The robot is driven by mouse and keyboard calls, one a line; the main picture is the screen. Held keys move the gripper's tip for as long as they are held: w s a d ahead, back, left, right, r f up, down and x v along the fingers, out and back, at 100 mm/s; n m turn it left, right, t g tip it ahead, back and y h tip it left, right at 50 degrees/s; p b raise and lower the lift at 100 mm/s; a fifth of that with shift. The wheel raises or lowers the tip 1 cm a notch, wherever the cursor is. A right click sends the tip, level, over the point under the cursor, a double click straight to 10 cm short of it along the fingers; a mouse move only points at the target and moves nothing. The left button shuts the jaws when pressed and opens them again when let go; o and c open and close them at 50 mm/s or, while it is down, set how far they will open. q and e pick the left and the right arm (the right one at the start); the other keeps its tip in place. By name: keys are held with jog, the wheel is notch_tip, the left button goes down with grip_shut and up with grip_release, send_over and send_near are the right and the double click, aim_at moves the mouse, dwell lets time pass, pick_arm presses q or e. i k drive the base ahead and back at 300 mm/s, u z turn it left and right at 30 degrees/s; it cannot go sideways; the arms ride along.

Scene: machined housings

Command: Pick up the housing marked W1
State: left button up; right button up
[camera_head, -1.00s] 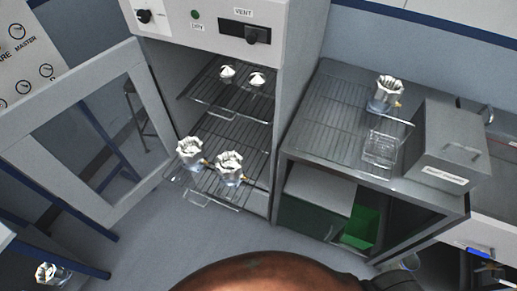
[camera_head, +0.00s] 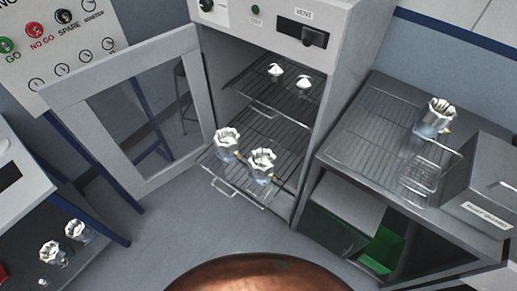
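Several silvery machined housings with fluted white rims are in view, but no W1 mark can be read on any. Two stand side by side on the lower pulled-out rack of the open cabinet, a left housing (camera_head: 227,143) and a right housing (camera_head: 262,164). One housing (camera_head: 436,118) stands on the wire-topped bench at right. Two more, a front housing (camera_head: 52,252) and a rear housing (camera_head: 76,230), stand on the left table's lower shelf. Neither of my grippers is in view.
The cabinet's glazed door (camera_head: 136,115) stands open to the left. Two small white-topped parts (camera_head: 276,70) sit on the upper rack. A wire basket (camera_head: 428,172) and grey box (camera_head: 484,188) occupy the right bench. The floor (camera_head: 190,225) before the cabinet is clear.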

aim_at(227, 141)
jog(key=u, duration=2.35)
jog(key=i, duration=2.05)
jog(key=z, duration=3.05)
